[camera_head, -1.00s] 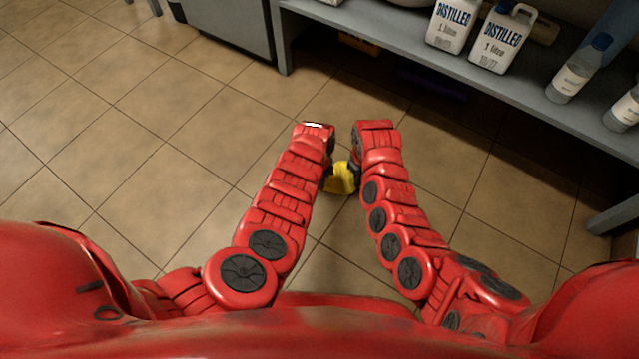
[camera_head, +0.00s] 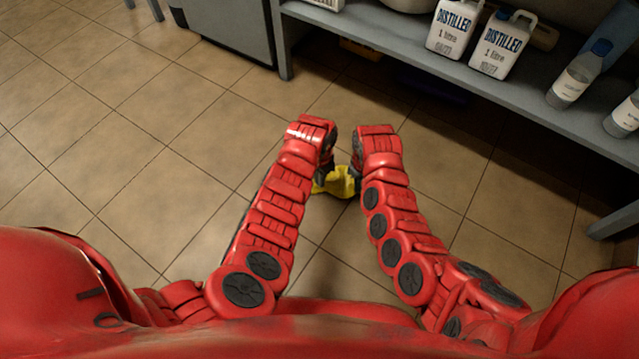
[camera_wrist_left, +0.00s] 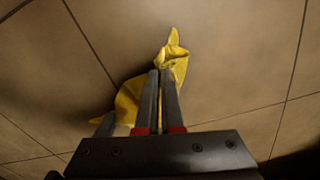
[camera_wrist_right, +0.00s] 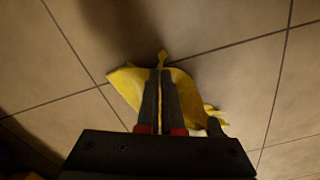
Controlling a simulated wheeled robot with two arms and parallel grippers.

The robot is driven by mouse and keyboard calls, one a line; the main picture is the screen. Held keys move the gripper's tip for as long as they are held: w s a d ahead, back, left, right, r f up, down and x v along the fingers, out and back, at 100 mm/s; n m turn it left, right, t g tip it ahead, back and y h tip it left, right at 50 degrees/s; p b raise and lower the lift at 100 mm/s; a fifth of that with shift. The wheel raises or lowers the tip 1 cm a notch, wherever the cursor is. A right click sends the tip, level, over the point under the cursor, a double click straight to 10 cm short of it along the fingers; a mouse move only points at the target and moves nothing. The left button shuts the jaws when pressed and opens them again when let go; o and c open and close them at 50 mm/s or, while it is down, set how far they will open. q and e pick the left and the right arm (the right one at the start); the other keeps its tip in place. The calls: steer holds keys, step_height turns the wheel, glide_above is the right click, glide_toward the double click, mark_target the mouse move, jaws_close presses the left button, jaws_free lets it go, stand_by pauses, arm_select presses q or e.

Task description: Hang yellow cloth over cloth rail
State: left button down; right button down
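The yellow cloth (camera_head: 338,182) hangs between my two wrists in the head view, above the tiled floor. In the left wrist view my left gripper (camera_wrist_left: 161,72) has its fingers closed together on the cloth (camera_wrist_left: 173,62), with a bunched tip sticking out past them. In the right wrist view my right gripper (camera_wrist_right: 161,72) has its fingers closed on the cloth (camera_wrist_right: 125,82), which spreads to both sides with a small tip above the fingers. In the head view the fingertips are mostly hidden by my arms. No cloth rail is recognizable in these views.
A grey shelf (camera_head: 400,55) runs across the top right, holding white distilled water jugs (camera_head: 497,45) and clear bottles (camera_head: 578,75). A dark grey cabinet (camera_head: 228,28) stands at the top. The tiled floor at left is clear.

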arm_select(q)
steer(key=shift+r, duration=0.1)
